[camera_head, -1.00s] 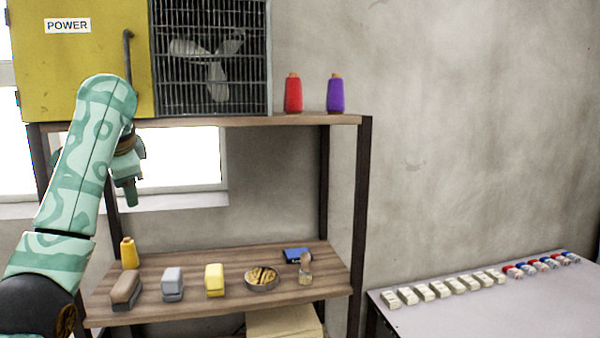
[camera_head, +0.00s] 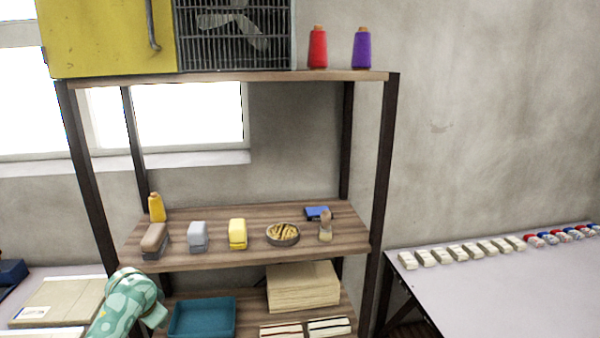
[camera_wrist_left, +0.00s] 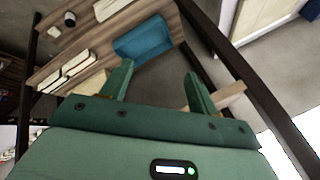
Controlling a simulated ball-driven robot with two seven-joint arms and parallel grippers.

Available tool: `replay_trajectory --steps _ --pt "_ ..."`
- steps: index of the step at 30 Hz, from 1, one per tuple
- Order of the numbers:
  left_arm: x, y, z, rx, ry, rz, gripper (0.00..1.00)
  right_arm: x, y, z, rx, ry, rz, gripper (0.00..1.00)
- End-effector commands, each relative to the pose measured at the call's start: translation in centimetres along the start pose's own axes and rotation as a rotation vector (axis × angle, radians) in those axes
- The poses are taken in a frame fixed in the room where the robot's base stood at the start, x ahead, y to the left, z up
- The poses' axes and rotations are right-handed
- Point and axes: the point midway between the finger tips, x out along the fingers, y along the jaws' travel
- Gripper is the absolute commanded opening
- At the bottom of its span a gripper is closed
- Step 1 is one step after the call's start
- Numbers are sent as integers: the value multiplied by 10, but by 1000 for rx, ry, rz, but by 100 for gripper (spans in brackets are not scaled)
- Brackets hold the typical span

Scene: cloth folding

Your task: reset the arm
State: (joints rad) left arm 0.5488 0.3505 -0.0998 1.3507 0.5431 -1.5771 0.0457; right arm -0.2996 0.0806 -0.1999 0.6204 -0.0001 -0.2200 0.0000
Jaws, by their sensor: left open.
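My left arm shows at the bottom left of the head view, low in front of the shelf unit. In the left wrist view my left gripper (camera_wrist_left: 158,85) is open, with its two green fingers apart and nothing between them. Beyond the fingers lie a shelf board and a teal tray (camera_wrist_left: 142,38). In the head view the teal tray (camera_head: 203,317) stands on the lower shelf, just right of my left arm. My right gripper is not in view.
The middle shelf (camera_head: 190,262) holds several small items, including a yellow block (camera_head: 237,234) and a round bowl (camera_head: 283,235). A cardboard box (camera_head: 302,286) sits below. A white table (camera_head: 490,290) stands at right with rows of small items. Cardboard (camera_head: 60,302) lies at lower left.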

Motion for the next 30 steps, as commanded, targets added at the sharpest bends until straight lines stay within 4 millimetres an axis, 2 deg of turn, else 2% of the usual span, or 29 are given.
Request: replay_trajectory --steps 3,6,9,14,16,20,23,26,29,30 --pt "-10 -27 -53 -122 293 -126 60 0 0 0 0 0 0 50" --pt "-31 -48 -92 -183 536 -217 60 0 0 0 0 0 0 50" --pt "-59 -63 -122 -214 757 -287 60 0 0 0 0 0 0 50" --pt "-111 -75 -156 -221 1084 -364 60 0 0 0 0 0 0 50" --pt "-73 -48 -136 -220 1012 -317 60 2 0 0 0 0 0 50" --pt "-16 -1 -96 -219 893 -241 60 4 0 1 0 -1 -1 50" --pt "28 42 -56 -217 789 -176 60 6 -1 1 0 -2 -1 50" --pt "72 95 -3 -213 669 -104 60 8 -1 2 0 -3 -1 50" --pt "108 152 60 -205 539 -28 60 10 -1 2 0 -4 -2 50" --pt "119 176 86 -202 488 2 60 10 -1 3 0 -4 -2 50"
